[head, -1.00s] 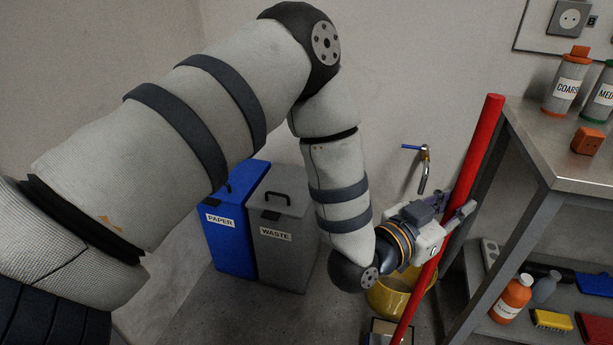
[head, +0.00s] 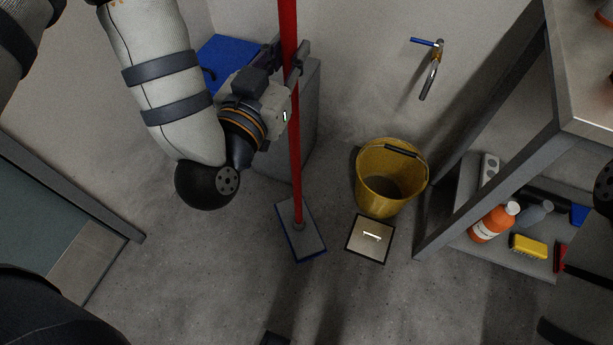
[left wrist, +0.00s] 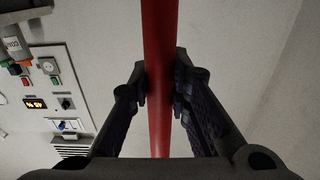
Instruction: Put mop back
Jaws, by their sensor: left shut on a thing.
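The mop has a long red handle (head: 295,150) and a flat grey head with blue edges (head: 300,230). My left gripper (head: 291,78) is shut on the handle, well above the mop head. The handle stands close to upright in the head view. The mop head is at or just above the floor, left of the bucket; I cannot tell if it touches. In the left wrist view the red handle (left wrist: 160,60) runs between both fingers (left wrist: 160,88). The handle's top is out of view. My right gripper is not in view.
A yellow bucket (head: 364,185) stands by the wall under a tap (head: 432,72). A square floor cover with a handle (head: 357,247) lies before it. A grey waste bin (head: 308,125) and blue bin (head: 222,50) stand behind the mop. A metal bench (head: 545,150) is at right.

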